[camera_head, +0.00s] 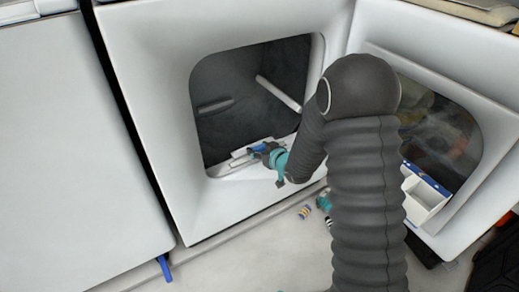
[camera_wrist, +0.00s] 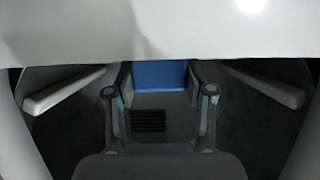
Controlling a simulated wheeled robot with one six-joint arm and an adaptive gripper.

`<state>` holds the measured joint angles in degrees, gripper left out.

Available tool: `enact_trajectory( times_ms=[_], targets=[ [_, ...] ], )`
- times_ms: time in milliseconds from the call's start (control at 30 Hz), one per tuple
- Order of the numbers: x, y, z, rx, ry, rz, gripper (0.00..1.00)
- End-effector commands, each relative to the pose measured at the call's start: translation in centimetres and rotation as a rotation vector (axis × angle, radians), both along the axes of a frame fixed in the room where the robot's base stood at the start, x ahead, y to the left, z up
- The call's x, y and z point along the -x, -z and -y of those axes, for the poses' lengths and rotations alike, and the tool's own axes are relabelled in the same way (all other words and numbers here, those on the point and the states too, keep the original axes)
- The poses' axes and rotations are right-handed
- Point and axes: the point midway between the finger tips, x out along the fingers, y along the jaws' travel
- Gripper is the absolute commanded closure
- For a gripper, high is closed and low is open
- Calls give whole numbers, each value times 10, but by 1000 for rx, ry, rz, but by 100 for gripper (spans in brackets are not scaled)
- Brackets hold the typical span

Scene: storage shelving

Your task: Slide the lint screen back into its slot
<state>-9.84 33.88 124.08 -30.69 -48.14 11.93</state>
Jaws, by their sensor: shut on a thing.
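The dryer (camera_head: 150,60) stands open, with its dark drum (camera_head: 230,80) showing through the front opening. My gripper (camera_head: 266,152) is at the lower lip of that opening. It is shut on a blue part, which I take to be the lint screen (camera_head: 259,149). In the wrist view the blue face of the lint screen (camera_wrist: 160,75) lies between the two fingers of my gripper (camera_wrist: 159,82). The rest of the screen is hidden, and I cannot tell how far it sits in the slot. Light strips of the lip show beside the gripper in the head view.
The dryer door (camera_head: 450,75) hangs open at the right, close to my arm. A white box with a blue edge (camera_head: 428,191) shows beyond my arm. Small items, one striped (camera_head: 304,212), lie on the floor below. Pale drum vanes (camera_head: 278,93) stick out inside the drum.

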Motion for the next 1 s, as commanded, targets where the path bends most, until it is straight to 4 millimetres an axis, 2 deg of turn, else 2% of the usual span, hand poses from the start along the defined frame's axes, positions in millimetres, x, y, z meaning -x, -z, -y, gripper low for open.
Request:
enact_trajectory(
  times_ms=[133, 167, 267, 667, 867, 1000],
  targets=[
    [0, 5, 0, -1, 0, 1, 100],
    [0, 4, 0, -1, 0, 1, 42],
    [0, 3, 0, 0, 0, 0, 18],
    [3, 2, 2, 0, 1, 0, 18],
    [24, -9, 17, 0, 3, 1, 18],
    [45, -20, 33, -1, 4, 2, 18]
  ],
)
